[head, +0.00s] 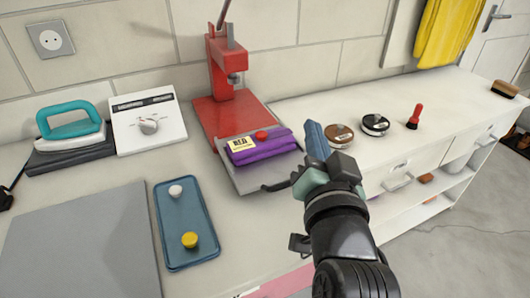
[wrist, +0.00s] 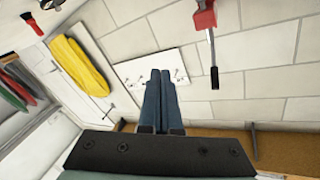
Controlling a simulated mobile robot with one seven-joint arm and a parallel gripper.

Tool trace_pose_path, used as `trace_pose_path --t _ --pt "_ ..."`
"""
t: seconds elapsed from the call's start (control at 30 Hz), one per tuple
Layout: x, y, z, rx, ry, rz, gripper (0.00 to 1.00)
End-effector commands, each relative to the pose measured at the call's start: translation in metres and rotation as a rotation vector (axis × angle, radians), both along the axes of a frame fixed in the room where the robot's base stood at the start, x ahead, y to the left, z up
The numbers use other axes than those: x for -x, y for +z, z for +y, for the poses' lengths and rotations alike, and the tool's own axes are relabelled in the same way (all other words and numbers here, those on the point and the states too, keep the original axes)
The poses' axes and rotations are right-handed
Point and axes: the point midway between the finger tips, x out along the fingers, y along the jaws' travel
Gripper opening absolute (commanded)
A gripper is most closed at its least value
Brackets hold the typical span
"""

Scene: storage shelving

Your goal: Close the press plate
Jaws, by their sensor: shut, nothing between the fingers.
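The red press (head: 226,75) stands on the counter against the tiled wall, with a lever (head: 224,14) rising from its top. A flat grey plate (head: 247,184) extends out in front of its red base. A folded purple cloth (head: 262,151) lies on the plate with a yellow label and a red knob-like item. A dark handle (head: 276,187) is at the plate's front edge. My gripper (head: 317,140) is shut and empty, just right of the plate; I cannot tell whether it touches. Its blue fingers (wrist: 160,95) are together in the wrist view, which also shows a red part with a black lever (wrist: 214,78).
A blue tray (head: 174,257) with two knobs and a grey board (head: 85,245) lie at front left. An iron (head: 70,127) and a white dial box (head: 148,122) stand behind. Two round tins (head: 340,135) and a red-handled item (head: 414,117) stand right.

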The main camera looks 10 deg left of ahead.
Motion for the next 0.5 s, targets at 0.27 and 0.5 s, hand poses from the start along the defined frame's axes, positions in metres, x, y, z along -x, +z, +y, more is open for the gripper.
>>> trace_pose_path --t 0.27,0.5 --pt "0.015 -0.034 -0.009 -0.273 0.054 0.33 0.0" --pt "0.057 -0.062 -0.004 -0.544 0.077 0.581 0.0"
